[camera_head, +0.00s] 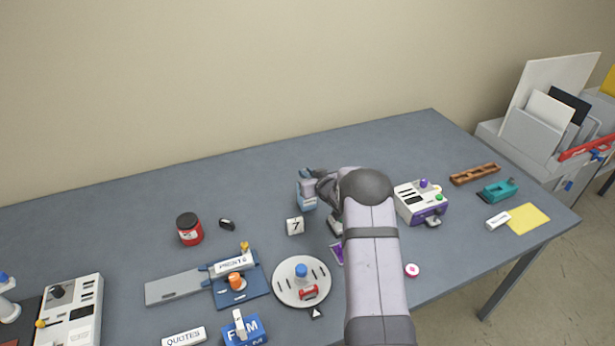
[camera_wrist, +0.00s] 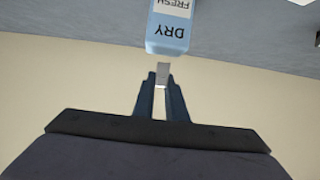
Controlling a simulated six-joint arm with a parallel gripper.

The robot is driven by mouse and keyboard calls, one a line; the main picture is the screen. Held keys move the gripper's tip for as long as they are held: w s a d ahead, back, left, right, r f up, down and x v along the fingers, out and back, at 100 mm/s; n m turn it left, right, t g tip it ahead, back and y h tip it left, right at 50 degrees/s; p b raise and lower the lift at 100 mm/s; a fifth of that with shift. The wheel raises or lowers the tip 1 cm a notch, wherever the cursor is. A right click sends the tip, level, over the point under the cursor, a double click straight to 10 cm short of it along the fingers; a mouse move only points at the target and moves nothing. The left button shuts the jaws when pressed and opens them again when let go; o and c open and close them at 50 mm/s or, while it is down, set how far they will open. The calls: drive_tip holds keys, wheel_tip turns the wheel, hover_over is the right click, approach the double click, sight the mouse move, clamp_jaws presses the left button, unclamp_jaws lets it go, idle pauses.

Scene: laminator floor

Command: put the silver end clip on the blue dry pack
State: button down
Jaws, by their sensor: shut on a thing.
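The blue dry pack (camera_head: 307,201) stands upright on the table near the middle, left of my arm. In the wrist view the pack (camera_wrist: 170,39) shows the words DRY and FRESH upside down. My gripper (camera_wrist: 162,80) is shut on the silver end clip (camera_wrist: 163,70), a small grey piece between the fingertips. The clip points at the near end of the pack; whether it touches is hard to tell. In the head view my gripper (camera_head: 312,177) is at the pack's top, and the clip is not clearly visible there.
A white block marked 7 (camera_head: 295,226) stands just in front of the pack. A round tray (camera_head: 284,292) is nearer the front. A white and purple box (camera_head: 408,207) is right of my arm. A red jar (camera_head: 189,229) stands left. The table behind the pack is clear.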

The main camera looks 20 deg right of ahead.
drive_tip(key=shift+f, duration=0.75)
drive_tip(key=shift+f, duration=0.1)
drive_tip(key=shift+f, duration=0.15)
drive_tip(key=c, duration=1.8)
unclamp_jaws()
drive_tip(key=shift+o, duration=0.2)
drive_tip(key=shift+s+r, duration=0.1)
drive_tip(key=shift+r, duration=0.15)
drive_tip(key=b+v, duration=0.3)
drive_tip(key=v, duration=0.9)
